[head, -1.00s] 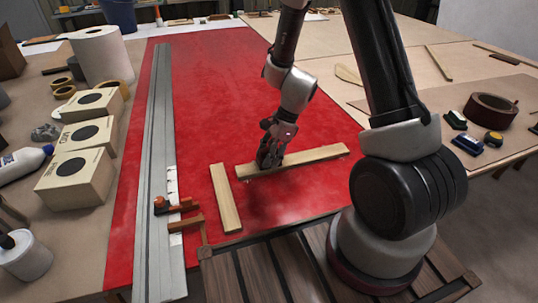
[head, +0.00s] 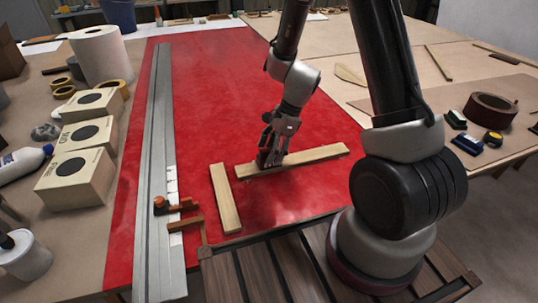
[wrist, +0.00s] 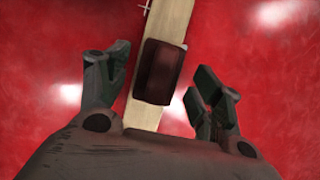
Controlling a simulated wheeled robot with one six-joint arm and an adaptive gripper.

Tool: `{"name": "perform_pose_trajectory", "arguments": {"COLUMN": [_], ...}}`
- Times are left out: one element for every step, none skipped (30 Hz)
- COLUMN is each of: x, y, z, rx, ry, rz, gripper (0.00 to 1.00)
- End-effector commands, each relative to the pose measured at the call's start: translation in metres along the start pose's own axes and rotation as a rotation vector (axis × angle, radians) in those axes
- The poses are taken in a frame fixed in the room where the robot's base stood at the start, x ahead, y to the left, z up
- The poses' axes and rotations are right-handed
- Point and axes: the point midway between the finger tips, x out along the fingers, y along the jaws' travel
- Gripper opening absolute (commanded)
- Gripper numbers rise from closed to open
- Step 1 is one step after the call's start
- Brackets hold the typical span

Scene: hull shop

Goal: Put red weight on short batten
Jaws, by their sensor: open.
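The red weight (wrist: 158,72) is a dark red-brown block lying on a pale batten (wrist: 177,22) in the wrist view. My gripper (wrist: 162,68) is open, with one finger on each side of the weight and gaps between. In the head view my gripper (head: 268,160) is low over the left part of the longer batten (head: 315,156); the weight cannot be made out there. The short batten (head: 225,200) lies apart to the left, nearer the front edge, and its visible top is bare.
Both battens lie on a red sheet (head: 200,100). A long grey metal rail (head: 155,150) runs along its left side, with an orange-brown clamp (head: 175,207) near the short batten. Boxes (head: 75,178) stand further left. The red sheet beyond the longer batten is clear.

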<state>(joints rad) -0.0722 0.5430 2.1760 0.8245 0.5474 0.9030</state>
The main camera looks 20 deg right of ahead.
Motion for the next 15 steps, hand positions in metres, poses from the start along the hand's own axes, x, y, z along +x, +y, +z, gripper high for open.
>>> {"name": "perform_pose_trajectory", "arguments": {"x": [-0.012,-0.019,-0.029,-0.036,-0.043,-0.052,-0.059,-0.065,-0.072,-0.077,-0.082,-0.087,-0.090,-0.093,-0.096], "y": [-0.001,-0.001,-0.001,-0.001,-0.001,-0.001,-0.001,-0.001,0.000,0.000,-0.001,-0.001,-0.001,0.000,0.000], "z": [0.000,0.000,0.000,0.000,0.000,0.000,0.000,0.000,0.000,0.000,0.000,0.000,0.000,0.000,0.000], "rx": [-0.001,-0.002,-0.001,-0.001,-0.001,-0.001,-0.001,-0.001,0.000,-0.001,0.000,0.000,-0.001,0.000,0.000], "ry": [0.001,0.001,0.000,0.001,0.001,0.000,0.000,0.001,0.001,0.001,0.001,0.000,0.001,0.001,0.001], "rz": [-0.006,-0.006,-0.006,-0.006,-0.005,-0.006,-0.005,-0.005,-0.004,-0.004,-0.004,-0.003,-0.003,-0.002,-0.002], "gripper": [0.66,0.66,0.66,0.66,0.66,0.66,0.66,0.66,0.66,0.66,0.66,0.66,0.66,0.66,0.66]}}
